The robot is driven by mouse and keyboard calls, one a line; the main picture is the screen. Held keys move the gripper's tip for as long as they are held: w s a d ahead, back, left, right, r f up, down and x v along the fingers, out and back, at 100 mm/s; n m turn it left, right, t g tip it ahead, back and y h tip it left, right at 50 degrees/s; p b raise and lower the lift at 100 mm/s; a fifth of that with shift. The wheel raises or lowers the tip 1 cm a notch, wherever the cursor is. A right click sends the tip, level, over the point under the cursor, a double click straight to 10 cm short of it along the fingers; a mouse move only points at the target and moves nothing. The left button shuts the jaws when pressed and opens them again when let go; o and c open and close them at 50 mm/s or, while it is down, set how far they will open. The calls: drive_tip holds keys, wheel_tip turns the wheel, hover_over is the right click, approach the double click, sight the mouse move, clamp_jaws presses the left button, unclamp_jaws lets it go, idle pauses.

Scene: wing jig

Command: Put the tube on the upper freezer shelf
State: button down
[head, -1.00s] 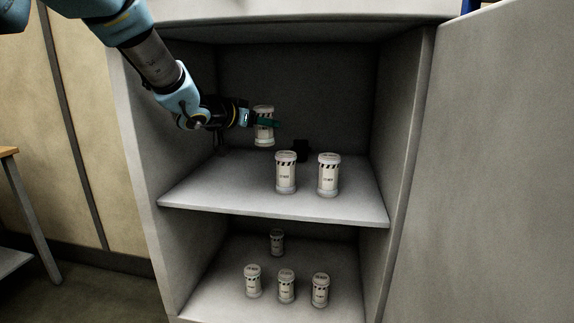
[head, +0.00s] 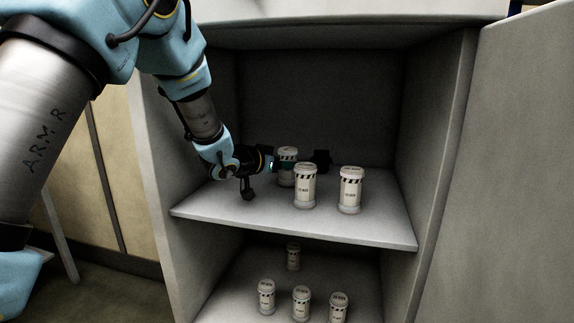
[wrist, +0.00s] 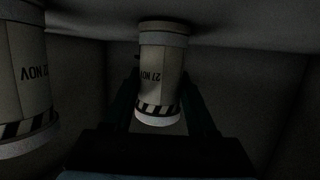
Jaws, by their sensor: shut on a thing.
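The tube (head: 287,171) is white with a black-striped band and stands upright at the upper freezer shelf (head: 245,212), behind two other tubes. My gripper (head: 288,163) reaches in from the left and is shut on it. In the wrist view, which looks upside down, the tube (wrist: 160,72) is between my two dark fingers (wrist: 162,105). Its base is at or very near the shelf surface (wrist: 235,30); I cannot tell if it touches.
Two similar tubes stand on the upper shelf in front, a nearer one (head: 304,188) and one to its right (head: 350,190). Several tubes (head: 301,303) stand on the lower shelf. The cabinet's left wall (head: 185,150) is close to my arm. The open door (head: 525,170) is at right.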

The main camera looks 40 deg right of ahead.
drive_tip(key=shift+f, duration=0.25)
drive_tip(key=shift+c, duration=1)
unclamp_jaws()
drive_tip(key=shift+r, duration=0.1)
drive_tip(key=shift+a+r, duration=0.1)
drive_tip(key=shift+a, duration=0.15)
drive_tip(key=b+v, duration=0.1)
drive_tip(key=v, duration=1)
drive_tip(key=shift+a, duration=0.3)
drive_tip(key=shift+a, duration=0.1)
